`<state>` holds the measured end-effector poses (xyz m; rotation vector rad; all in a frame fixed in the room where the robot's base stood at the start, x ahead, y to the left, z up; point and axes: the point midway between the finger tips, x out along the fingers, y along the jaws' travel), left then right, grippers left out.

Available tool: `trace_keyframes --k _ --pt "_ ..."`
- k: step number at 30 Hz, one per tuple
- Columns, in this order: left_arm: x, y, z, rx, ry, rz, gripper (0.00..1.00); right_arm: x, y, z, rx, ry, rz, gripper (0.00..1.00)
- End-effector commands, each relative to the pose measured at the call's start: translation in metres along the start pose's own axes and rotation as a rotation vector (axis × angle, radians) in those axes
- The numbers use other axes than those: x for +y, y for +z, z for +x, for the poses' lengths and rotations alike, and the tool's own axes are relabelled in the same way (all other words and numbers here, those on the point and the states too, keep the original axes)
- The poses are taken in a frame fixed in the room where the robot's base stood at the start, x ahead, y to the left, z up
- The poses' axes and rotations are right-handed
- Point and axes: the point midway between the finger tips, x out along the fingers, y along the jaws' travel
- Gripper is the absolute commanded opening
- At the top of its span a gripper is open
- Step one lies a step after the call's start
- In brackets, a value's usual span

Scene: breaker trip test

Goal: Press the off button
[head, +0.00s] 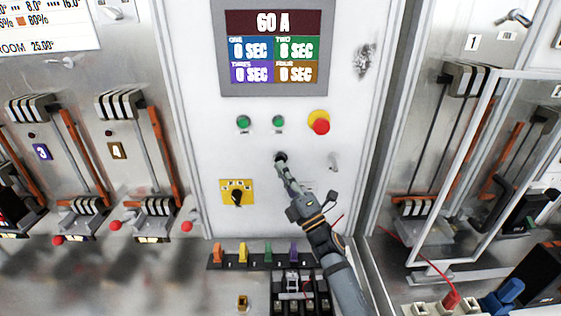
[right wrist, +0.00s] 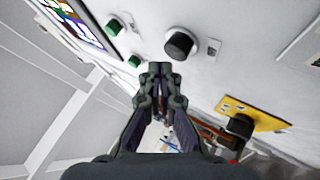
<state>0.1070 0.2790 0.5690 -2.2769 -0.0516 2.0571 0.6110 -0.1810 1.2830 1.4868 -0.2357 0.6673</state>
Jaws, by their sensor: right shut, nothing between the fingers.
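A white panel carries a black round button (right wrist: 181,44), which I take as the off button, though no label is readable. In the right wrist view it stands just above and right of the fingertips. My left gripper is out of view.
Two green buttons (head: 243,123) (head: 278,122) and a red mushroom button (head: 320,126) sit above. A yellow plate with a black knob (head: 237,197) is lower left. The display (head: 272,48) reads 60 A. Colored switches (head: 243,253) line the bench below. Breakers stand both sides.

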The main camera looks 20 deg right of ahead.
Motion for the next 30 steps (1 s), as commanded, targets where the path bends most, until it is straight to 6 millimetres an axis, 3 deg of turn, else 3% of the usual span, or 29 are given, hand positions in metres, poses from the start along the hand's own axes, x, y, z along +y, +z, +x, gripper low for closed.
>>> trace_keyframes --k 30 --pt "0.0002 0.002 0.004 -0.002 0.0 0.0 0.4 -0.0051 0.0051 0.007 0.0 0.0 0.0 0.0"
